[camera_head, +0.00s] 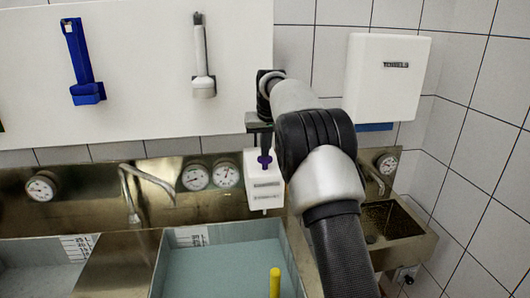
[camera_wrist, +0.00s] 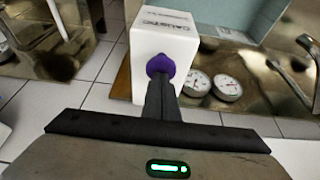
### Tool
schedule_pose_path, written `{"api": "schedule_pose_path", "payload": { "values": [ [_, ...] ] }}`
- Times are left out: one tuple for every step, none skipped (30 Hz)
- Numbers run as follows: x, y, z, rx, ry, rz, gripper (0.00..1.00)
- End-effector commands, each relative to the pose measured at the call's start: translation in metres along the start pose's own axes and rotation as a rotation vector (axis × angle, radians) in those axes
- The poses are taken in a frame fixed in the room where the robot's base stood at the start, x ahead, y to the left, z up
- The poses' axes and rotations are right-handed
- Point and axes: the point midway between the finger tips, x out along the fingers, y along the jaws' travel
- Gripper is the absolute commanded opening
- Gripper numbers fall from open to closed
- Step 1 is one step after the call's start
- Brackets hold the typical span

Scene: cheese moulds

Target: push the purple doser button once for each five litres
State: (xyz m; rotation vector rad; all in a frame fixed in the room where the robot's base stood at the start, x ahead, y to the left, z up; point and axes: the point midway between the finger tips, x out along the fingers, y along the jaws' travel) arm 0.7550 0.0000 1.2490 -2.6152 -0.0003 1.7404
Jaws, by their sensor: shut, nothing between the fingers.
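The white doser box (camera_head: 264,196) hangs on the steel backsplash behind the filled basin, with small dark lettering on its front. Its purple button (camera_head: 264,163) is on the front, partly covered by my fingers. My gripper (camera_head: 265,150) is shut and empty, with its fingertips at the button. In the wrist view the purple button (camera_wrist: 160,64) sits right at the tips of my shut fingers (camera_wrist: 161,82); they look in contact, but how far the button is pressed cannot be told. The basin (camera_head: 158,268) holds blue-green liquid and has a scale label (camera_head: 190,238) at its back.
Gauges (camera_head: 210,177) and a bent tap (camera_head: 140,185) are left of the doser. A yellow rod (camera_head: 275,283) stands up in the basin. A small sink (camera_head: 405,228) and towel dispenser (camera_head: 388,78) are at right. Blue (camera_head: 83,60) and white (camera_head: 202,55) tools hang above.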

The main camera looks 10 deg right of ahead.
Motion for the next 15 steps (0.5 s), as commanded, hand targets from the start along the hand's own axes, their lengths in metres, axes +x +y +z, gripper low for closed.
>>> {"api": "schedule_pose_path", "payload": {
  "values": [
    [-0.007,0.000,-0.002,0.000,-0.002,0.000,0.00],
    [-0.007,0.000,-0.003,0.000,-0.001,0.000,0.00],
    [-0.010,0.000,-0.004,0.000,0.000,0.000,0.00],
    [-0.012,0.000,-0.005,0.000,0.001,0.000,0.00],
    [-0.015,0.000,-0.006,0.000,0.001,0.000,0.00],
    [-0.018,0.000,-0.008,0.000,0.002,0.000,0.00],
    [-0.020,0.000,-0.009,0.001,0.002,0.000,0.00],
    [-0.023,0.000,-0.010,0.000,0.002,0.000,0.00],
    [-0.026,0.000,-0.011,0.001,0.002,0.000,0.00],
    [-0.028,0.000,-0.012,0.001,0.002,0.000,0.00],
    [-0.028,0.000,-0.013,0.001,0.003,0.000,0.00],
    [-0.031,0.000,-0.014,0.001,0.004,0.000,0.00],
    [-0.034,0.000,-0.015,0.001,0.004,0.000,0.00],
    [-0.036,0.000,-0.016,0.001,0.004,0.000,0.00],
    [-0.039,0.000,-0.018,0.001,0.005,0.000,0.00]
  ]
}}
